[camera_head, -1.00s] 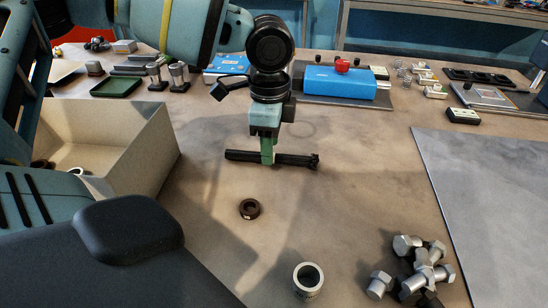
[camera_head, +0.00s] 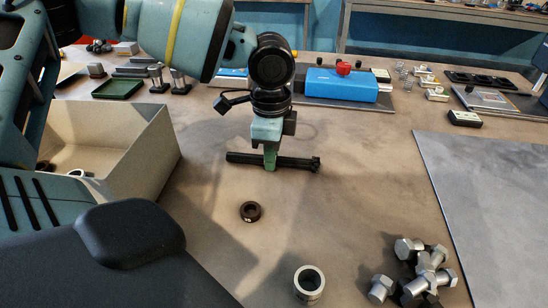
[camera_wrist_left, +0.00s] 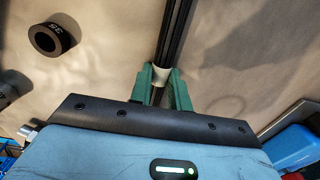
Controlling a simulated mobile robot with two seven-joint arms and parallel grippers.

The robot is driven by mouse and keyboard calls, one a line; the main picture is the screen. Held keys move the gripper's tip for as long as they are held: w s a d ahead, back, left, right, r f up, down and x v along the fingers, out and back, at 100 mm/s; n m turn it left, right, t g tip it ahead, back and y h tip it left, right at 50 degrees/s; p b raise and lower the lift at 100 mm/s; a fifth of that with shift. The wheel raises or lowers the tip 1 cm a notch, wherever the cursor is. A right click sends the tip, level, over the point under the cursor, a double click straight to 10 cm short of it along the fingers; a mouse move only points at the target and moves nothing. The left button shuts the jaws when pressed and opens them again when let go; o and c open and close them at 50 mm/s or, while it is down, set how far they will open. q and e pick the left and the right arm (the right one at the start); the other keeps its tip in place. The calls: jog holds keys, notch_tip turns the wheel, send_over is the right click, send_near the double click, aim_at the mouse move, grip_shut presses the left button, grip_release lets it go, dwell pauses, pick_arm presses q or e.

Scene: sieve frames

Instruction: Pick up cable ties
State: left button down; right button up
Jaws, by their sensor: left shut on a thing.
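The cable ties (camera_head: 300,163) are a dark, narrow bundle lying left to right in the middle of the table in the head view. They also show in the left wrist view (camera_wrist_left: 179,30), running up from between the fingers, with a pale band at the grip. My left gripper (camera_head: 270,164) points down and is shut on the bundle near its middle. In the left wrist view its green fingers (camera_wrist_left: 163,82) stand on both sides of the bundle. Whether the bundle touches the table is hard to tell. My right gripper is not in view.
A beige bin (camera_head: 143,150) stands at left. The table around the bundle is clear.

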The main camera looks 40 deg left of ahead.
pick_arm(q)
jog(key=shift+r, duration=0.15)
notch_tip(320, 180, up, 10)
jog(key=shift+p, duration=0.35)
